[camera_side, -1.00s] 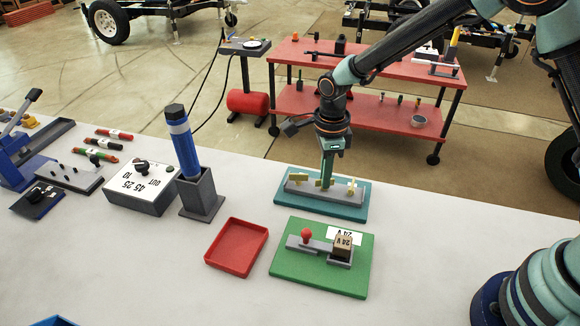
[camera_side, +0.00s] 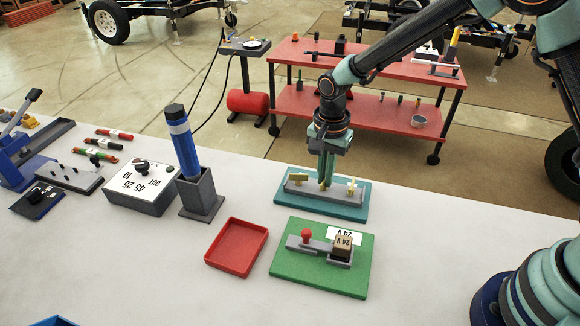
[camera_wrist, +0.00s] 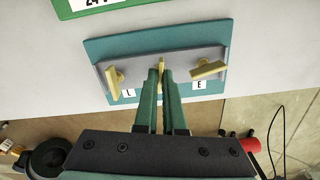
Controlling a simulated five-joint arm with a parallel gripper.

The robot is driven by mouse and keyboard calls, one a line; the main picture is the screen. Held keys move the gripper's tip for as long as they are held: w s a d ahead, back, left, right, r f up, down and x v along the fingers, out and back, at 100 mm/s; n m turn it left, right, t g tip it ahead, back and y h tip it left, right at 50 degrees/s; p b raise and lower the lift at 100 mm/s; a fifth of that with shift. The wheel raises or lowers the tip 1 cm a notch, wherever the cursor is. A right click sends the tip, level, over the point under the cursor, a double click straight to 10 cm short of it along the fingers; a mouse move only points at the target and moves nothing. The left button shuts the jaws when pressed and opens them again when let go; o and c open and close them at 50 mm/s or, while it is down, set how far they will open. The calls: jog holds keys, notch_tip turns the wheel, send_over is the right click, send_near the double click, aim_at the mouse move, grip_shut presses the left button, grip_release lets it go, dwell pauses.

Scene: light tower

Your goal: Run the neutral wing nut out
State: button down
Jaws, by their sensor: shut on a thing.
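A grey bar (camera_wrist: 90,75) lies on a teal board (camera_wrist: 215,35) and carries three yellow wing nuts. In the wrist view, the left wing nut (camera_wrist: 116,80) is by a label "L" and the right one (camera_wrist: 208,69) by a label "E". The middle wing nut (camera_wrist: 162,63) is between my fingertips; any label by it is hidden. My gripper (camera_wrist: 161,74) is shut on this middle wing nut, pointing straight down at the bar. In the side view, my gripper (camera_side: 326,183) stands over the bar's middle, with the outer nuts on both sides.
A green board (camera_side: 310,278) with a red-knobbed switch and a "24 V" block lies in front. A red tray (camera_side: 237,247) is to its left. A blue cylinder (camera_side: 183,145) stands in a grey holder further left.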

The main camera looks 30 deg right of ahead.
jog(key=n, duration=0.4)
jog(key=shift+f+n, duration=0.1)
jog(key=shift+n, duration=0.2)
jog(key=n, duration=1.4)
jog(key=shift+s+n, duration=0.1)
jog(key=shift+n, duration=0.2)
jog(key=n, duration=0.4)
jog(key=shift+f, duration=0.1)
jog(key=n, duration=0.9)
jog(key=shift+n, duration=0.3)
jog(key=n, duration=0.4)
jog(key=shift+d+n, duration=0.1)
jog(key=shift+n, duration=0.2)
